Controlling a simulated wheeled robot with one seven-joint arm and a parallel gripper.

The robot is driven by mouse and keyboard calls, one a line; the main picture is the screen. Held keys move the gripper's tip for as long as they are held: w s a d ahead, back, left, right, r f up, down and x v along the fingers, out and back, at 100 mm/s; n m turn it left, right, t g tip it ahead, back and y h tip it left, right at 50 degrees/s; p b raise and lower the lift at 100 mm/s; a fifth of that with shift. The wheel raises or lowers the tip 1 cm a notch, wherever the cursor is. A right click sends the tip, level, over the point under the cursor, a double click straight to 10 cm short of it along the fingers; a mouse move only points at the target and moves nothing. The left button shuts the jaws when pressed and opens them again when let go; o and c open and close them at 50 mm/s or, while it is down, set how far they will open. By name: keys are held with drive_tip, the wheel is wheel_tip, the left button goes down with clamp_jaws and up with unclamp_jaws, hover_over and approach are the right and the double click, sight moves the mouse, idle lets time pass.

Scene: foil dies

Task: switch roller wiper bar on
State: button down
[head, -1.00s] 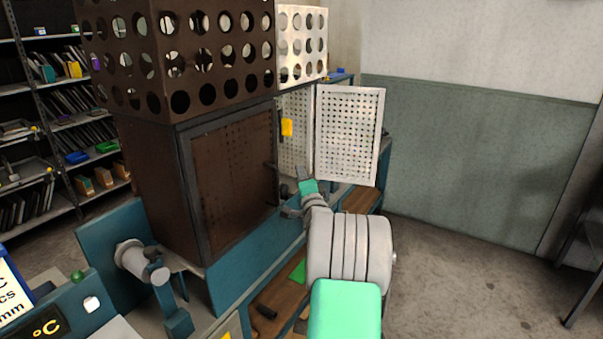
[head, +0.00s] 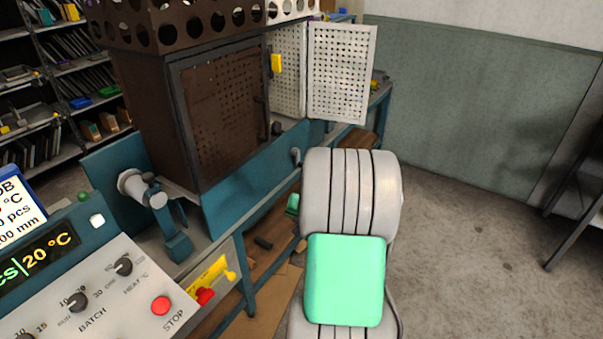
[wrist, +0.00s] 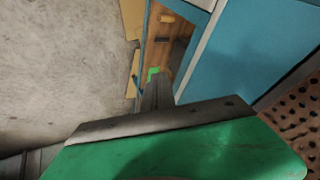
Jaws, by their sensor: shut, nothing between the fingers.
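I cannot tell for sure which control is the roller wiper bar switch. A grey roller-like fitting (head: 143,188) on a blue bracket stands in front of the dark brown cabinet (head: 225,110). A red switch or knob (head: 205,296) sits by a yellow label on the bench front. My gripper shows in the wrist view (wrist: 157,88); its grey fingers are shut and empty, pointing down past the blue bench side toward a wooden lower shelf. In the head view my arm hides most of it.
The control panel (head: 95,305) with dials and a red STOP button (head: 161,306) is at lower left. A perforated white door (head: 340,72) stands open at the back. Wooden shelves (wrist: 165,45) lie under the blue bench. Grey floor (head: 470,250) at right is clear.

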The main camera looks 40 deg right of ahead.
drive_tip(key=s+a+r+n+g+y, duration=0.15)
drive_tip(key=s+a+n+g, duration=0.25)
drive_tip(key=s+a, duration=0.7)
drive_tip(key=s+a+r+n, duration=0.1)
drive_tip(key=a+r+n, duration=0.2)
drive_tip(key=a, duration=0.7)
drive_tip(key=s+a+r+n, duration=0.2)
drive_tip(key=a+r+n, duration=0.2)
drive_tip(key=a+r, duration=0.3)
drive_tip(key=a, duration=0.4)
drive_tip(key=shift+r+t, duration=0.2)
drive_tip(key=shift+t, duration=0.1)
drive_tip(key=shift+s+a+y, duration=0.1)
drive_tip(key=shift+s+y, duration=0.05)
drive_tip(key=shift+y, duration=0.1)
